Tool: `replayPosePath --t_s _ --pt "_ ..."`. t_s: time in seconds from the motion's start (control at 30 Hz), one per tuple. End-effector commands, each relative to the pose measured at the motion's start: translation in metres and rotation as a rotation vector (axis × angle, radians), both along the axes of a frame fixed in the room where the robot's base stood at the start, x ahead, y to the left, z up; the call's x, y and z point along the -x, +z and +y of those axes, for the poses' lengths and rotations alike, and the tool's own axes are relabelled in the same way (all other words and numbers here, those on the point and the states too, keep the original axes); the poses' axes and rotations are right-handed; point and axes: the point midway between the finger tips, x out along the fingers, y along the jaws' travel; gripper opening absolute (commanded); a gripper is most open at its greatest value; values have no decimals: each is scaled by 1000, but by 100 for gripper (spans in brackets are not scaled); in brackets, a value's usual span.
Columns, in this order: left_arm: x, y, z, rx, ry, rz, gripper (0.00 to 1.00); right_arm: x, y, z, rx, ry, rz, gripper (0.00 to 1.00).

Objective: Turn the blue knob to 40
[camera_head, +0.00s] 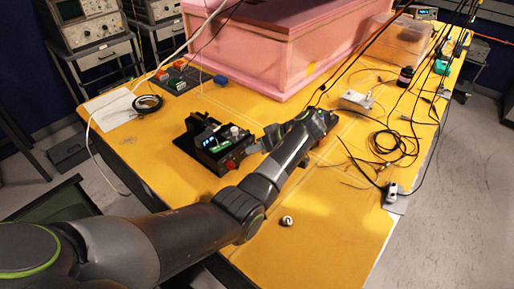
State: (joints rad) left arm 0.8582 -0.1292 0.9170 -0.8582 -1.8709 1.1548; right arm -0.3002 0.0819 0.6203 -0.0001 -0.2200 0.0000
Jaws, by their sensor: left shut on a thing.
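A black device (203,147) with a small lit blue display (209,141) and a green circuit board stands on the yellow table. A red part (229,165) shows low on its near face. My left arm comes in from the lower left, and its gripper (255,146) is at the device's right side. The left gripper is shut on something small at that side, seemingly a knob. The fingers hide it, and its colour and setting cannot be read. No blue knob shows clearly. My right gripper is not in view.
A large pink foam box (275,50) fills the back of the yellow table (345,225). Black cables and a white adapter (357,101) lie to the right. A small round white-and-black object (286,222) lies near the front. A black ring (147,103) lies at the left.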

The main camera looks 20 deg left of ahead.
Motion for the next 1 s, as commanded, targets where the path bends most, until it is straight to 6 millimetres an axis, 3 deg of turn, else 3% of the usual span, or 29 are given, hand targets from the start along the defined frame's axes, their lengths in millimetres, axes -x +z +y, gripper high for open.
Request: replayPosePath --t_s 0.2,0.23,0.37,0.77,1.0 --pt "-2 3 2 -4 -2 -8 0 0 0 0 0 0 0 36" --pt "-2 3 2 -4 -1 -9 25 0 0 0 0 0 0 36" --pt "-1 2 1 -3 0 -7 42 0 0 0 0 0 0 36" --pt "-1 5 -6 0 -1 -5 43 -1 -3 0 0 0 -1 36" --pt "-1 34 -41 1 -4 -9 43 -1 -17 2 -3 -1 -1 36"
